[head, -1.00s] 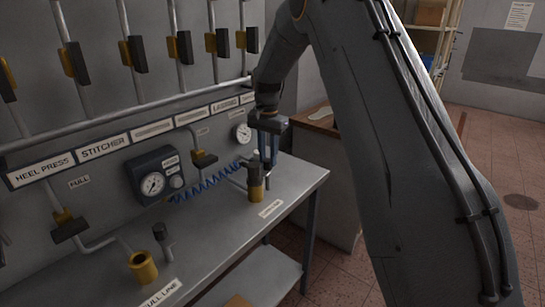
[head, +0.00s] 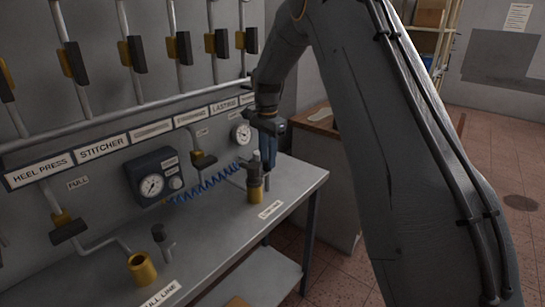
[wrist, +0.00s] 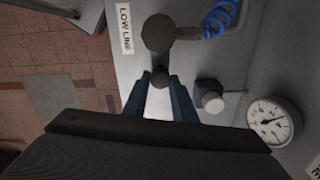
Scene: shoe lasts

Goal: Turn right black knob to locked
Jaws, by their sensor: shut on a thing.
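My gripper (head: 266,163) points down over the right end of the bench, just behind the yellow socket (head: 256,195) with a dark plug in it. In the wrist view my gripper (wrist: 160,84) has its blue fingers on either side of the round right black knob (wrist: 159,76) and is shut on it. The larger dark plug top (wrist: 158,32) is beside the knob, towards the LOW LINE label (wrist: 125,28). In the head view the plug and my fingers mostly hide the right knob. The knob's lock marking is not visible.
A second black knob (head: 159,232) stands by an empty yellow socket (head: 143,268) at the left. A blue coiled hose (head: 205,185) runs to the plug. The gauge box (head: 155,176) and a round gauge (wrist: 273,122) are on the back panel.

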